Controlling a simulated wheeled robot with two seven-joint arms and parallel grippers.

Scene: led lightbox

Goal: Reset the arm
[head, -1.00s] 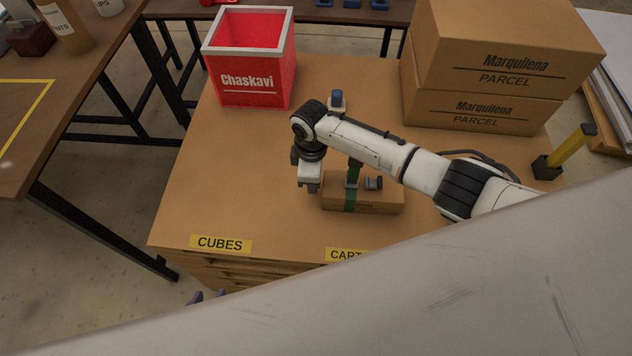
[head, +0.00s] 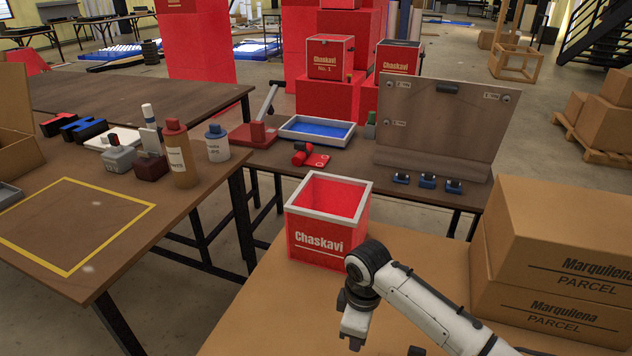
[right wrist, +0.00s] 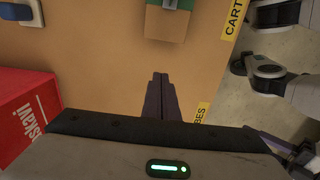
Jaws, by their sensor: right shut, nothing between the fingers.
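My right arm crosses the lower right of the head view. Its gripper (head: 353,340) hangs at the bottom edge, in front of the red Chaskavi bin (head: 318,245) and above the cardboard-coloured tabletop. In the right wrist view its dark fingers (right wrist: 161,97) are together with nothing between them, over bare tabletop. A small carton (right wrist: 168,24) with a green strap lies beyond the fingertips, apart from them. My left arm is out of the head view. Purple finger-like parts, apparently my left gripper (right wrist: 268,146), show at the lower right of the right wrist view; their opening is unclear.
The red bin stands open, left of my right arm. Stacked Marquilena parcels (head: 560,240) stand to the right. A side table (head: 130,190) with bottles and a yellow-outlined square is at the left. A board (head: 440,120) and blue tray (head: 318,131) are behind.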

